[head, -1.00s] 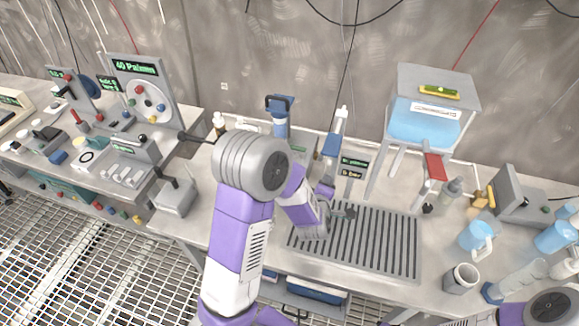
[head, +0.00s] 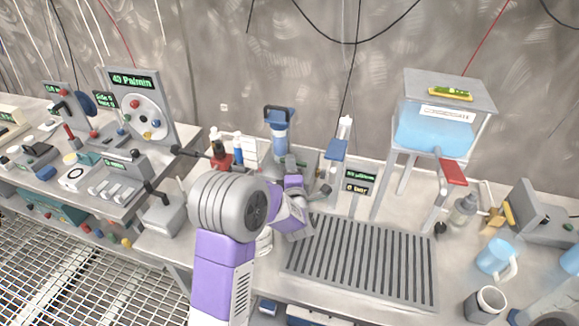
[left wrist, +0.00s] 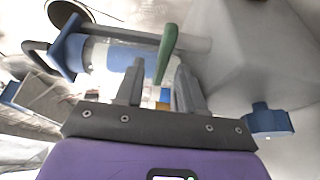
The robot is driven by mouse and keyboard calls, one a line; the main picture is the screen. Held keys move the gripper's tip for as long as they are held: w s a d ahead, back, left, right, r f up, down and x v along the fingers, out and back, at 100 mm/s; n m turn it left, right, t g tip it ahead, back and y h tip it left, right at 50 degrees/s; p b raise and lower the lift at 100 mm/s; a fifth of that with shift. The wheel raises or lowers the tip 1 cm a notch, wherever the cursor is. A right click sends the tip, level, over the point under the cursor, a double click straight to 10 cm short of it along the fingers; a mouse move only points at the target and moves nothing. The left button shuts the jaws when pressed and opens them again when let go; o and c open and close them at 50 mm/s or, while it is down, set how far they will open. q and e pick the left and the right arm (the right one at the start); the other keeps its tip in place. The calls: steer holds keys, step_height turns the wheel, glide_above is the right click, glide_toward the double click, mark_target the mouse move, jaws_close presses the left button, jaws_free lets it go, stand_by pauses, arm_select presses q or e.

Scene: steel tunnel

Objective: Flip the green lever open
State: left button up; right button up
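The green lever (left wrist: 168,52) shows in the left wrist view as a tapered bar. Its lower end lies between the fingertips of my left gripper (left wrist: 160,68), in line with the gap. The fingers are apart, and I cannot tell whether either touches the lever. Behind it is a clear cylinder with blue end parts (left wrist: 72,50). In the head view my left gripper (head: 291,166) is beside the base of the blue-topped cylinder (head: 278,138), and I cannot make out the lever clearly there. My right gripper is not in view.
A grooved drain tray (head: 360,262) lies to the right of my left arm. A water tank on a stand (head: 432,127) with a red lever (head: 452,172) is farther right. A grey box with a handle (head: 163,215) and a dial panel (head: 145,105) stand left.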

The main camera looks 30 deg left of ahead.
arm_select(q)
steer(key=shift+w+a, duration=0.35)
steer(key=shift+w, duration=0.2)
steer(key=shift+s, duration=0.1)
jaws_close()
